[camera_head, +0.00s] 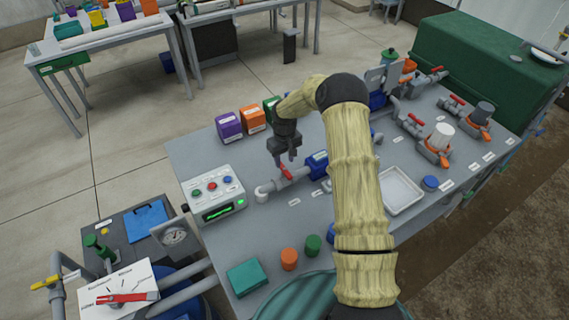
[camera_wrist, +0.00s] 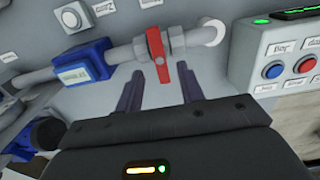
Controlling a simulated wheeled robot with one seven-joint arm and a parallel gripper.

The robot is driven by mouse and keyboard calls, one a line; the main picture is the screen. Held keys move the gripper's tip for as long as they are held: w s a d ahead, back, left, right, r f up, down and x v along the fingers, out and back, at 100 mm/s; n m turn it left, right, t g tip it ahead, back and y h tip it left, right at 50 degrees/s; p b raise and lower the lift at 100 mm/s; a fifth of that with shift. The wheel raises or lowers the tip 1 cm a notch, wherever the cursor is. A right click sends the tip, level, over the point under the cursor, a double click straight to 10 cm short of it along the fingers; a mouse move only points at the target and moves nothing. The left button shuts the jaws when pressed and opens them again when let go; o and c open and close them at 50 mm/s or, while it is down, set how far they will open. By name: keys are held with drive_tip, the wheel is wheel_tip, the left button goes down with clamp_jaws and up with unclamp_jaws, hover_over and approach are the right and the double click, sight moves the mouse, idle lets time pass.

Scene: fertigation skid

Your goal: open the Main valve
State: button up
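A red valve handle (camera_head: 286,172) sits on a grey pipe on the bench, just below my gripper (camera_head: 284,156). In the wrist view the red handle (camera_wrist: 157,55) lies across the pipe (camera_wrist: 120,53), roughly at a right angle to it. My gripper (camera_wrist: 161,82) is open there, with one dark finger on each side of the handle's near end. I see no contact between fingers and handle. A blue block (camera_wrist: 80,65) is on the same pipe, left of the handle. The small labels nearby are not readable enough to tell which one says Main.
A control box (camera_head: 212,196) with coloured buttons stands left of the valve. Purple (camera_head: 228,125) and orange (camera_head: 253,118) containers stand behind. Other red-handled valves (camera_head: 413,120) are at the right. A white tray (camera_head: 399,190) lies right of my arm. A red lever (camera_head: 125,297) is on a dial at front left.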

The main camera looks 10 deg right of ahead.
sight(284, 169)
drive_tip(key=shift+f+p, duration=0.45)
drive_tip(key=shift+f, duration=1.65)
clamp_jaws()
